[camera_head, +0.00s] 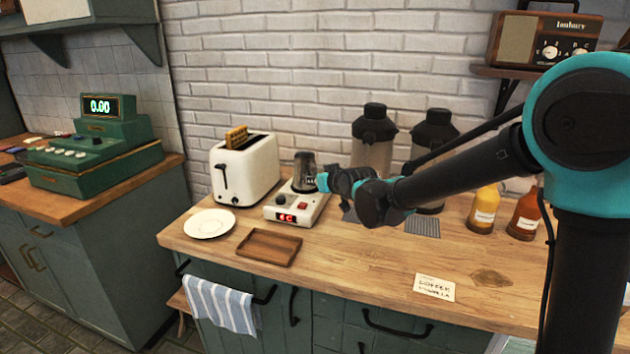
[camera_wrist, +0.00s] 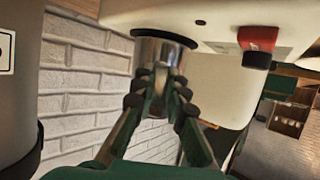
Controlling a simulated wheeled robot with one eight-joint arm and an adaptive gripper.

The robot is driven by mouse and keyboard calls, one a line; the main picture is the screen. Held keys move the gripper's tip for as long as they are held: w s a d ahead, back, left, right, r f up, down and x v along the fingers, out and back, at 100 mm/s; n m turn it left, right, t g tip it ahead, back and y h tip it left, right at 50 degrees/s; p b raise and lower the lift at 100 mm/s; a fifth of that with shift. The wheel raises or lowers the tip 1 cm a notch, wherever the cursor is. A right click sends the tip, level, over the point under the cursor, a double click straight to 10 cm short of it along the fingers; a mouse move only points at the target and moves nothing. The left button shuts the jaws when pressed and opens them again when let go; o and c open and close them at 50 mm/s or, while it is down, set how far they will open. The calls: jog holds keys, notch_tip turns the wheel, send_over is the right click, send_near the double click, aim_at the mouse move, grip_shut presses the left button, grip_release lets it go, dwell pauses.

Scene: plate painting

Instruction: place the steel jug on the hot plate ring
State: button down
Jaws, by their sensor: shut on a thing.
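The steel jug (camera_head: 304,168) is upright at the back of the white hot plate (camera_head: 285,209), over its ring. My gripper (camera_head: 322,182) reaches it from the right and is shut on the jug's side. In the wrist view, which is upside down, the fingers (camera_wrist: 161,86) close around the shiny jug (camera_wrist: 160,52). The jug's base meets the dark hot plate ring (camera_wrist: 183,39) there; whether it bears fully on the ring or hovers slightly, I cannot tell. A red switch (camera_wrist: 257,40) is on the hot plate.
A white toaster (camera_head: 243,172) stands close left of the hot plate. A plate (camera_head: 210,223) and wooden tray (camera_head: 268,246) lie in front. Two dark-lidded dispensers (camera_head: 373,140) stand behind my arm. Bottles (camera_head: 483,210) are at right.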

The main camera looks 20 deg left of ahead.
jog(key=c, duration=1.6)
grip_release()
jog(key=shift+o, duration=0.2)
jog(key=v, duration=1.2)
